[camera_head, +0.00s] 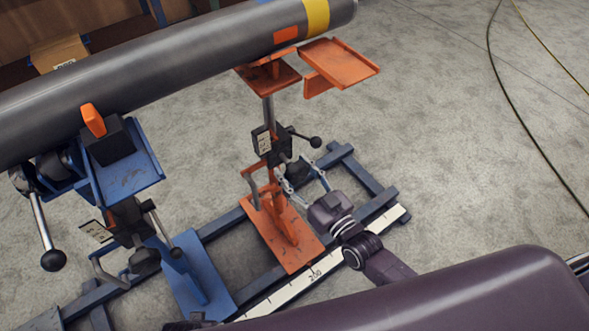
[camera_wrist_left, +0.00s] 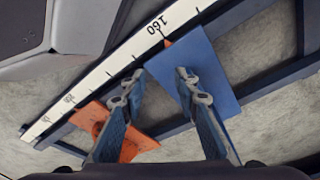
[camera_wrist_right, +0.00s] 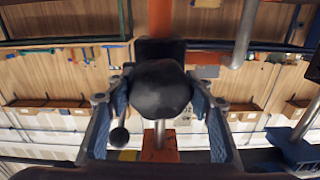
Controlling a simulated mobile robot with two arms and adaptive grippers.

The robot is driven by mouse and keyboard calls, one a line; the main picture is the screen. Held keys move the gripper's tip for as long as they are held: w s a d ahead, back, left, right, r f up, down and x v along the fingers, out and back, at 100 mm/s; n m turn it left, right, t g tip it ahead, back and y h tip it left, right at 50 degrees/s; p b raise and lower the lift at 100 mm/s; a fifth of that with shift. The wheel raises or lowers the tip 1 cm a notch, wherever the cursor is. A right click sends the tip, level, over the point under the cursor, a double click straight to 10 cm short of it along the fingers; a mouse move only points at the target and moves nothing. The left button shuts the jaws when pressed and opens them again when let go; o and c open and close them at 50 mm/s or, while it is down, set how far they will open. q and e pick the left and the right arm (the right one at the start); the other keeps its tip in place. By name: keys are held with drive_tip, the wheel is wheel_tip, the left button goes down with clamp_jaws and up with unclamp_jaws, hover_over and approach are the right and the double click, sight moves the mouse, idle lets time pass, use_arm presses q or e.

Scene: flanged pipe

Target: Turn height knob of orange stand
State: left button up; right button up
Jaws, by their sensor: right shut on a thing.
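The orange stand (camera_head: 268,232) stands on the blue rail frame, its plate on top beside the grey pipe (camera_head: 190,62). Its black height knob (camera_head: 297,170) sits low on the post, below a black clamp block (camera_head: 270,144). My right gripper (camera_head: 305,182) reaches in from the lower right with a finger on each side of the knob, shut on it. In the right wrist view the rounded knob (camera_wrist_right: 160,88) fills the space between the fingers. My left gripper (camera_wrist_left: 158,80) is open and empty above the rail, between the orange and blue base plates; the head view does not show it clearly.
A black ball lever (camera_head: 316,142) juts from the clamp block just above my right gripper. The blue stand (camera_head: 125,178) with its own levers stands to the left. A white scale strip (camera_head: 300,282) runs along the rail. Open floor lies to the right, with cables (camera_head: 510,90).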

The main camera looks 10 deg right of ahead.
use_arm(q)
drive_tip(key=shift+s+f, duration=0.1)
drive_tip(key=shift+s, duration=0.05)
use_arm(e)
drive_tip(key=shift+m, duration=0.4)
drive_tip(key=shift+m+p, duration=0.35)
drive_tip(key=shift+m, duration=1.45)
drive_tip(key=shift+m+p, duration=0.3)
drive_tip(key=shift+m, duration=0.5)
use_arm(q)
drive_tip(key=shift+s+a+f, duration=0.2)
drive_tip(key=shift+s+f, duration=1.3)
drive_tip(key=shift+f, duration=0.25)
use_arm(e)
drive_tip(key=shift+m, duration=1.2)
drive_tip(key=shift+m, duration=0.3)
drive_tip(key=o, duration=1.2)
